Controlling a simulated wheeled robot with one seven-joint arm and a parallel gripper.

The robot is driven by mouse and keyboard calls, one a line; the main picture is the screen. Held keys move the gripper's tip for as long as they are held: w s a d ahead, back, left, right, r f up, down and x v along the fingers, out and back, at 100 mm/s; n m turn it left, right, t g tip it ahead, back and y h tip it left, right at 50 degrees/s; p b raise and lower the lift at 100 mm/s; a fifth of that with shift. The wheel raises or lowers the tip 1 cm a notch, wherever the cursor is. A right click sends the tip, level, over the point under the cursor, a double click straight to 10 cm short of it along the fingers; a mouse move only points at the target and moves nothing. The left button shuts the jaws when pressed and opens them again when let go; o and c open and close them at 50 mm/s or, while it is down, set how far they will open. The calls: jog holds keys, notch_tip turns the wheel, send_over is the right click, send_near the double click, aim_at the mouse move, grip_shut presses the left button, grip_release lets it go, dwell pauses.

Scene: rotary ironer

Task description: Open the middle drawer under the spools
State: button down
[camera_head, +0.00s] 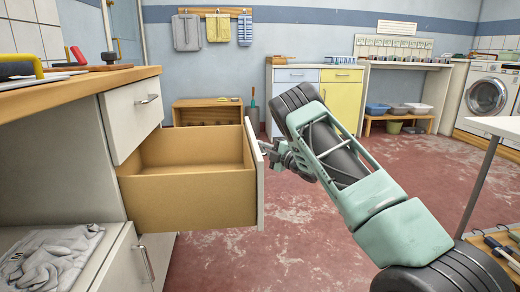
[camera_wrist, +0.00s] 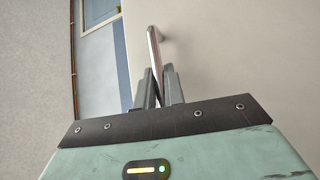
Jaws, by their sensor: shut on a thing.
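The middle drawer (camera_head: 185,200) is pulled well out of the cabinet on the left in the head view. Its wooden box is open at the top and looks empty. Its pale front (camera_head: 256,172) faces right, towards my arm. My gripper (camera_head: 270,150) is at the outer side of that front. In the wrist view my gripper (camera_wrist: 159,90) is shut on the metal drawer handle (camera_wrist: 154,50), with a finger on each side of the bar. The handle is mostly hidden in the head view. No spools can be made out.
The upper drawer (camera_head: 135,110) is shut. A lower compartment (camera_head: 60,250) holds folded grey cloth, beside a lower front with a handle (camera_head: 147,262). A white table (camera_head: 495,128) stands at the right. The red floor (camera_head: 290,235) between is clear.

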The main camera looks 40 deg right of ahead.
jog(key=shift+f, duration=0.1)
jog(key=c, duration=1.8)
grip_release()
jog(key=shift+o, duration=0.2)
jog(key=p+v, duration=0.4)
jog(key=v, duration=1.3)
jog(key=shift+s, duration=0.2)
